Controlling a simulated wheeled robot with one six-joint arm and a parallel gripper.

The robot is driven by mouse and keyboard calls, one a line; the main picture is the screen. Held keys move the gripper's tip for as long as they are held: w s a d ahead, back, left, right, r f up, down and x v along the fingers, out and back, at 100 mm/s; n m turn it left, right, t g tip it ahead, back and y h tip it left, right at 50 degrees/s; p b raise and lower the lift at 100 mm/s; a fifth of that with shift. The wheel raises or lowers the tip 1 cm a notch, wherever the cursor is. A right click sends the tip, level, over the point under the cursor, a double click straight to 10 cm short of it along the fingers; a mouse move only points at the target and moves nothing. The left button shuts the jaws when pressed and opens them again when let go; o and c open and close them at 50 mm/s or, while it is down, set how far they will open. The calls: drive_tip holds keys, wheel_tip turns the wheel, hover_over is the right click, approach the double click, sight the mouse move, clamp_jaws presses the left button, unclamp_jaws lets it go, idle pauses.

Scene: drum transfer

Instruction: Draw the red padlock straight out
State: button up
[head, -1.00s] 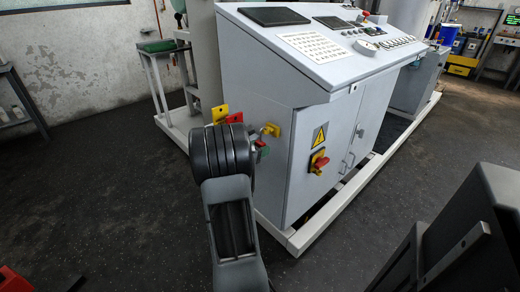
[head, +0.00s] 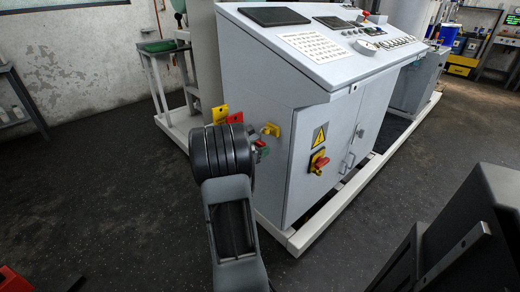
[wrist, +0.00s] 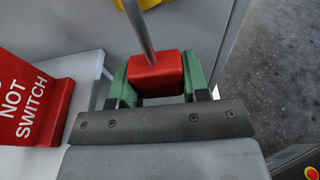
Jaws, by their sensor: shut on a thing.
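The red padlock (wrist: 156,75) sits between the two green fingers of my gripper (wrist: 157,78) in the wrist view. The gripper is shut on the padlock's body. A grey metal shackle rod (wrist: 138,28) rises from the body toward a yellow part (wrist: 145,3) at the top edge. I cannot tell whether the shackle is still through that part. In the head view my black arm hides most of the gripper; only a little red and green shows at its right, beside the cabinet.
A red tag (wrist: 32,98) reading "NOT SWITCH" hangs left of the gripper. The grey cabinet (head: 270,165) stands close by, with a red and yellow rotary switch (head: 319,163) on its front. Dark floor (head: 110,190) is clear to the left.

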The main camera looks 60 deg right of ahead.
drive_tip(key=shift+r, duration=0.15)
drive_tip(key=shift+r+p, duration=1.05)
drive_tip(key=shift+r, duration=0.15)
drive_tip(key=f+p+v, duration=0.1)
drive_tip(key=v, duration=0.8)
drive_tip(key=shift+f, duration=0.45)
drive_tip(key=shift+w+a, duration=0.1)
